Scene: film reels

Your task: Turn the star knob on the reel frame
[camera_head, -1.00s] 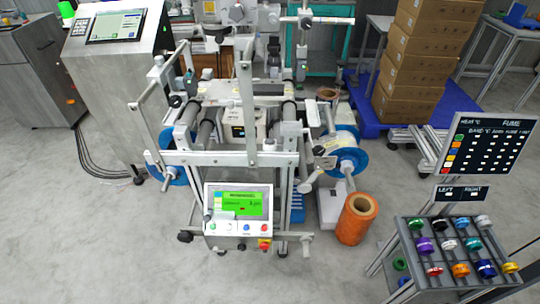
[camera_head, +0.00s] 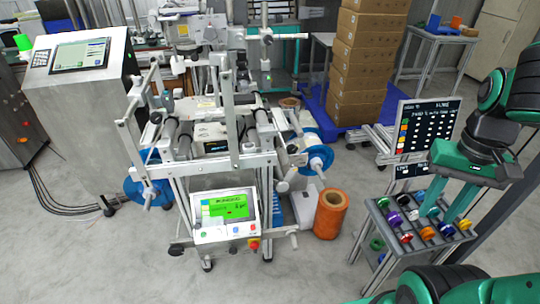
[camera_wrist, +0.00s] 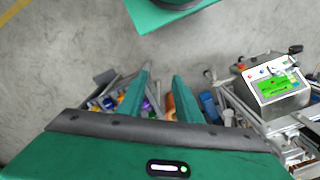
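The reel frame (camera_head: 222,150) stands left of centre in the head view, a metal machine with blue-flanged reels on both sides. A blue reel (camera_head: 318,160) is at its right side and another (camera_head: 146,192) at its left. I cannot make out the star knob for certain at this size. My gripper (camera_head: 441,214) is at the right, over the small rack and well apart from the reel frame. Its two green fingers are apart with nothing seen between them. In the wrist view, my gripper (camera_wrist: 163,73) also looks open, and part of the frame (camera_wrist: 238,105) shows at right.
A control panel with a green screen (camera_head: 228,208) is on the frame's front. An orange roll (camera_head: 330,214) stands on the floor between the frame and the rack of coloured spools (camera_head: 378,215). A chart board (camera_head: 425,125) rises behind the rack. The front floor is mostly clear.

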